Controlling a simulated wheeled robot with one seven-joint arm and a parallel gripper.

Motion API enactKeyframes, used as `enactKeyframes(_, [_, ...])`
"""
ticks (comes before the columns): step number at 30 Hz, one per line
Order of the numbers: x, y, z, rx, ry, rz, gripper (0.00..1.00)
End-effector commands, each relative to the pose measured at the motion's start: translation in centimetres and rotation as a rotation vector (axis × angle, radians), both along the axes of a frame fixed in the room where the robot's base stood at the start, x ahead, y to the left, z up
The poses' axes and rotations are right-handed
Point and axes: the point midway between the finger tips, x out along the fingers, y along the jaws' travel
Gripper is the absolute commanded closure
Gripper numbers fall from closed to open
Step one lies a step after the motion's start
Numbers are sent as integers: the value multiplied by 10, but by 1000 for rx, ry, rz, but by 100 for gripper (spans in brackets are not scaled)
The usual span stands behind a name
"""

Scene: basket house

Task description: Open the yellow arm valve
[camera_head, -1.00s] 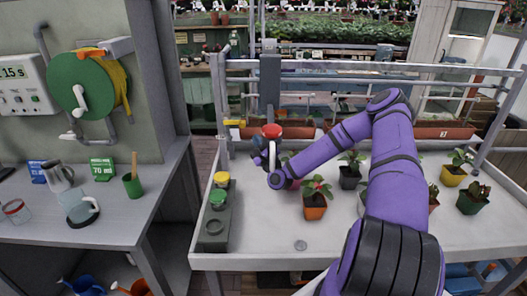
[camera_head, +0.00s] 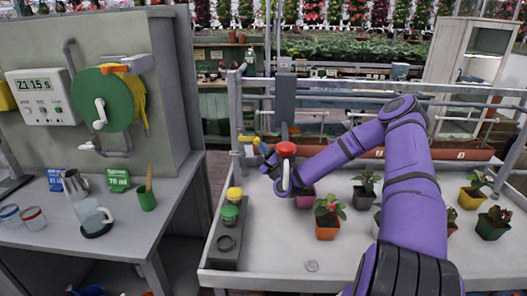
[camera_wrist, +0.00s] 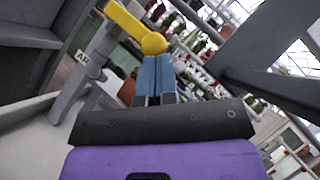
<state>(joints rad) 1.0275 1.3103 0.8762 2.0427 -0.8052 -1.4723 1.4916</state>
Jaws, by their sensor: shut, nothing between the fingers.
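The yellow arm valve (camera_head: 247,139) is mounted on the grey frame at the table's back left corner. In the wrist view its yellow lever (camera_wrist: 126,22) reaches to the upper left from a rounded yellow end (camera_wrist: 153,43). My gripper (camera_head: 266,161) is just right of and below the valve in the head view, partly behind a red-topped fitting. In the wrist view my gripper's blue fingers (camera_wrist: 155,78) are shut together and empty. Their tips appear right by the rounded yellow end; I cannot tell whether they touch it.
A red-topped fitting with a pale handle (camera_head: 287,149) stands in front of my wrist. A grey post (camera_head: 284,100) rises behind. Several potted plants (camera_head: 327,229) stand on the table. A grey block (camera_head: 225,256) with yellow and green knobs lies at its left. A green hose reel (camera_head: 103,100) hangs left.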

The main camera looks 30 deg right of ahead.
Motion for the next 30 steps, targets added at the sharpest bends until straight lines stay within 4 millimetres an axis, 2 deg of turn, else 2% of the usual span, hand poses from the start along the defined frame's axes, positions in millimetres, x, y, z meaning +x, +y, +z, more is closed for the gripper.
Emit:
enactKeyframes(5, [-1, -1, 7, -53, 34, 0, 100])
enactKeyframes(17, [-5, -2, 4, -52, 36, 0, 100])
enactKeyframes(30, [-60, -3, -20, -52, 37, -1, 100])
